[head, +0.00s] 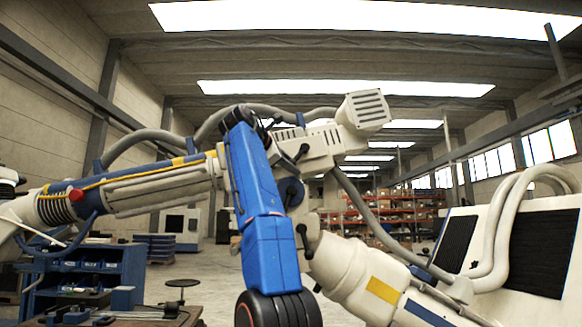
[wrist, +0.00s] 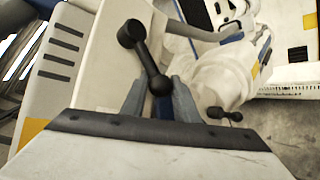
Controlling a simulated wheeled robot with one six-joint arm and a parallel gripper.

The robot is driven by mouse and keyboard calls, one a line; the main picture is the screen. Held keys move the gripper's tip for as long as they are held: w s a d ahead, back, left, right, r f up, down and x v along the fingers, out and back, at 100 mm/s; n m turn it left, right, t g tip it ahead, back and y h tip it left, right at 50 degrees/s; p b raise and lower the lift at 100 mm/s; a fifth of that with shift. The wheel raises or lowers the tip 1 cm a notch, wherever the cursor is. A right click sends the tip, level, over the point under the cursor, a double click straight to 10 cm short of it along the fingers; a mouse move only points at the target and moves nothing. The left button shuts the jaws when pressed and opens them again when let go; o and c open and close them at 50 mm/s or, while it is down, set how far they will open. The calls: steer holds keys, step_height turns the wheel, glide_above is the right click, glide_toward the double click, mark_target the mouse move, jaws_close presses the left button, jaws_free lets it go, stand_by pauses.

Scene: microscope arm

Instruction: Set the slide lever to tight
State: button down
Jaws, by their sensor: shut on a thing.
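In the wrist view my gripper (wrist: 160,93) has its two grey fingers on either side of a black lever (wrist: 148,58) with round knobs. The fingers are shut on its lower part, and its upper knob stands clear up and to the left. I cannot read any tight or loose mark. A second black lever (wrist: 224,115) shows to the right, apart from the fingers. In the head view, black levers (head: 303,236) show on the white jointed microscope arm (head: 345,262). My gripper cannot be made out there, and I cannot tell which of these levers it holds.
A white slotted housing (wrist: 62,52) stands close to the left of my gripper in the wrist view. White and blue parts (wrist: 225,70) lie behind to the right. In the head view a large white machine with pipes (head: 470,240) stands at right and a workbench (head: 150,315) at lower left.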

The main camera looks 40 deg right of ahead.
steer(key=shift+s, duration=0.25)
steer(key=c, duration=1.4)
jaws_free()
steer(key=shift+s+d, duration=0.1)
